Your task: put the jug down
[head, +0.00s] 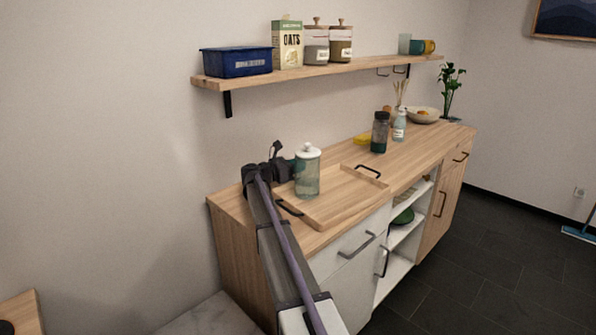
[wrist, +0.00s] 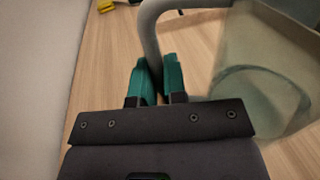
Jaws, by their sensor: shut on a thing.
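The jug (head: 307,175) is a pale green, see-through vessel with a white lid, upright over the left part of a wooden tray (head: 345,205). I cannot tell whether its base touches the tray. In the wrist view the jug (wrist: 262,65) fills the right side, and its grey curved handle (wrist: 149,45) runs between the teal fingertips. My gripper (wrist: 155,75) is shut on that handle. In the head view my gripper (head: 291,168) is at the jug's left side, partly hidden by the jug and my arm.
The tray has dark handles and a clear right part. On the counter (head: 415,150) behind stand a dark bottle (head: 380,132), a pump bottle (head: 399,126), a yellow sponge (head: 362,138) and a bowl (head: 423,116). A wall shelf (head: 330,72) with several containers hangs above.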

